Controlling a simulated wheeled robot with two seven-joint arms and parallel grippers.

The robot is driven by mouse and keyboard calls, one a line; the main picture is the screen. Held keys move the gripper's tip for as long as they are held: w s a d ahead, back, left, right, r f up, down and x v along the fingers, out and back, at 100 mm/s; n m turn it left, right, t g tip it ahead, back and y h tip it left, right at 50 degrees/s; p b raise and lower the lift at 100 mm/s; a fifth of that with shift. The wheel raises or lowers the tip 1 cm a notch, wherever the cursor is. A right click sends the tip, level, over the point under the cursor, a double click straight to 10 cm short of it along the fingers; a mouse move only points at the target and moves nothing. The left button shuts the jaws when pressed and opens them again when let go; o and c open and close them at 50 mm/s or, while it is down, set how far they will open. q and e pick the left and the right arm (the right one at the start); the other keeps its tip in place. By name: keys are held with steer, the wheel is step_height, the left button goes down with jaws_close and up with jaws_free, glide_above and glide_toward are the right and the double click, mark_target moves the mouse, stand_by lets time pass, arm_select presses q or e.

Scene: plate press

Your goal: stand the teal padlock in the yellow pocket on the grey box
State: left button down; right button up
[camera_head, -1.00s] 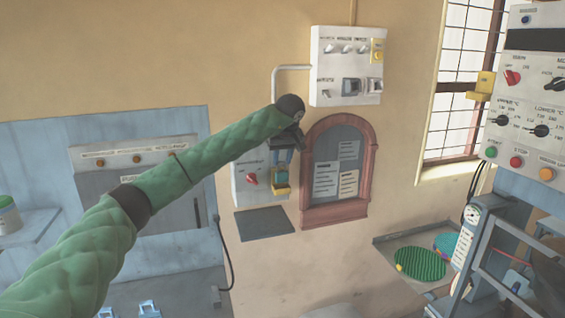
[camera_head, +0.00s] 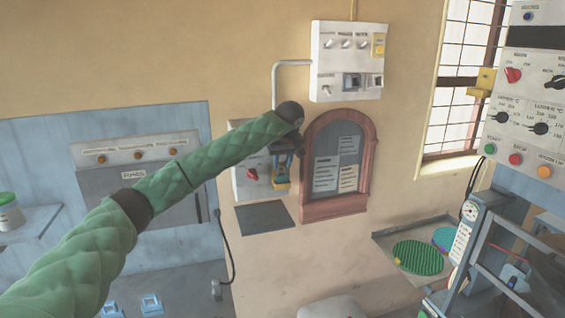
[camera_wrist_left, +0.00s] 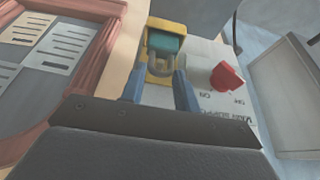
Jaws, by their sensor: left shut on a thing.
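The teal padlock (camera_wrist_left: 164,43) shows in the left wrist view, its teal body inside the yellow pocket (camera_wrist_left: 168,25) and its grey shackle toward my gripper. The pocket (camera_head: 281,184) sits low on the right side of the grey box (camera_head: 243,181) on the wall. My left gripper (camera_wrist_left: 160,73) has its blue fingers on either side of the shackle and is shut on the padlock. In the head view the gripper (camera_head: 282,158) is just above the pocket and hides part of the box. Whether the padlock touches the pocket's bottom is hidden. My right gripper is not in view.
A red knob (camera_wrist_left: 226,78) is beside the pocket on the box. A red-framed notice board (camera_head: 309,180) is close on the right in the head view, a switch box (camera_head: 346,62) above. A dark shelf (camera_head: 264,218) is below.

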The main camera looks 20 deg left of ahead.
arm_select(q)
steer(key=shift+f, duration=0.25)
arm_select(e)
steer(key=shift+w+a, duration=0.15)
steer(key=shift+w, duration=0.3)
arm_select(q)
steer(key=c, duration=1)
jaws_free()
steer(key=shift+c, duration=0.2)
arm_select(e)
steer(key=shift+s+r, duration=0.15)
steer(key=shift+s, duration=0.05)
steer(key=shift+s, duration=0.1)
arm_select(q)
steer(key=shift+r, duration=0.15)
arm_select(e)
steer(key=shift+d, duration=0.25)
